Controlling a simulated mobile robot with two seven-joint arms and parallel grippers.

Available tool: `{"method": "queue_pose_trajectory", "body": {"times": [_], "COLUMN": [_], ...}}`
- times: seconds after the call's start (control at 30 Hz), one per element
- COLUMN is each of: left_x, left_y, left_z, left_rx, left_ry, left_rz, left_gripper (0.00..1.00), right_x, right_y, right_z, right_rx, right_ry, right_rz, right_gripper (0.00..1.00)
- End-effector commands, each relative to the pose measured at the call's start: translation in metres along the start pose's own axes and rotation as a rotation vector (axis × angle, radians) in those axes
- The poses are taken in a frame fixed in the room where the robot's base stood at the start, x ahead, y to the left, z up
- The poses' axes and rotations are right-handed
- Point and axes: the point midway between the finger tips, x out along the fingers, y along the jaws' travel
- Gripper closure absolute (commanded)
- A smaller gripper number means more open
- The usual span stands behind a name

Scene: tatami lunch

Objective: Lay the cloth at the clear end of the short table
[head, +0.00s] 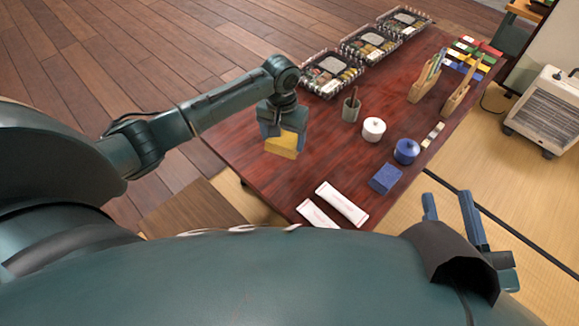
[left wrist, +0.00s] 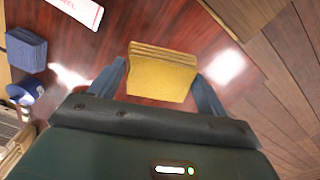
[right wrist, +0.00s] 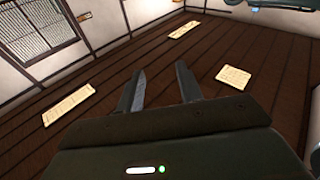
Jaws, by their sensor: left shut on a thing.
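A yellow folded cloth (head: 281,147) is between the fingers of my left gripper (head: 284,128). In the left wrist view the cloth (left wrist: 160,78) spans the gap between both fingers, its layered folds facing away from the palm. It is over the bare left part of the dark red short table (head: 240,153); I cannot tell whether it touches the top. My right gripper (head: 456,212) is open and empty, off the table's right side, over the tatami. Its parted fingers also show in the right wrist view (right wrist: 160,90).
Two white packets (head: 342,203) and a blue folded cloth (head: 386,179) lie near the table's near edge. A blue pot (head: 406,151), a white pot (head: 373,129) and a grey cup (head: 351,109) stand mid-table. Lunch trays (head: 332,75) line the far side. A heater (head: 545,110) stands right.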

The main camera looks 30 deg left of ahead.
Motion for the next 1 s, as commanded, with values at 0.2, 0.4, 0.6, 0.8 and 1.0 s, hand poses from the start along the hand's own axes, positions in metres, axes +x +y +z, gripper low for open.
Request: {"method": "queue_pose_trajectory", "body": {"times": [0.2, 0.4, 0.6, 0.8, 1.0], "left_x": [0.036, 0.065, 0.095, 0.1, 0.1], "left_y": [0.0, 0.0, 0.0, 0.0, 0.0], "left_z": [0.0, 0.0, 0.0, 0.0, 0.0], "left_rx": [0.0, 0.0, 0.0, 0.0, 0.0], "left_ry": [-0.003, -0.002, -0.001, 0.0, -0.001], "left_rz": [-0.001, -0.001, -0.001, -0.001, -0.001], "left_gripper": [0.42, 0.42, 0.42, 0.42, 0.42], "right_x": [0.0, 0.005, 0.014, 0.017, 0.017], "right_y": [-0.003, -0.002, 0.006, 0.009, 0.009], "right_z": [0.005, -0.003, -0.022, -0.033, -0.033], "right_rx": [0.037, 0.036, -0.054, -0.087, -0.085], "right_ry": [0.028, 0.092, 0.236, 0.285, 0.282], "right_rz": [-0.01, -0.023, -0.031, -0.034, -0.033], "right_gripper": [0.64, 0.64, 0.64, 0.64, 0.64]}}
